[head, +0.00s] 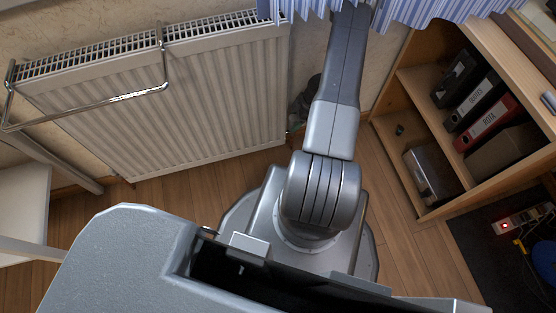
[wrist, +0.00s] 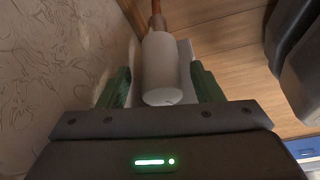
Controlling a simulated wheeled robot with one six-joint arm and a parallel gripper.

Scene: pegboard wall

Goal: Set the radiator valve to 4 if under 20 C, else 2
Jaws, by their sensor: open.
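The radiator (head: 215,95) is a white ribbed panel on the wall at the upper left of the head view. In the wrist view, a white rounded cylinder that looks like the radiator valve (wrist: 161,70) stands between the green fingers of my gripper (wrist: 162,84), with a reddish pipe at its far end. A gap shows on each side, so the fingers are open around it and do not seem to touch it. I cannot read any number on the valve. My gripper is hidden in the head view. No thermometer or temperature reading shows.
A metal towel rail (head: 90,108) juts out from the radiator's front. A blue striped curtain (head: 425,10) hangs at the top. A wooden shelf (head: 440,205) with binders stands right. A power strip (head: 522,220) lies at far right. Textured wall (wrist: 50,60) is close left of my gripper.

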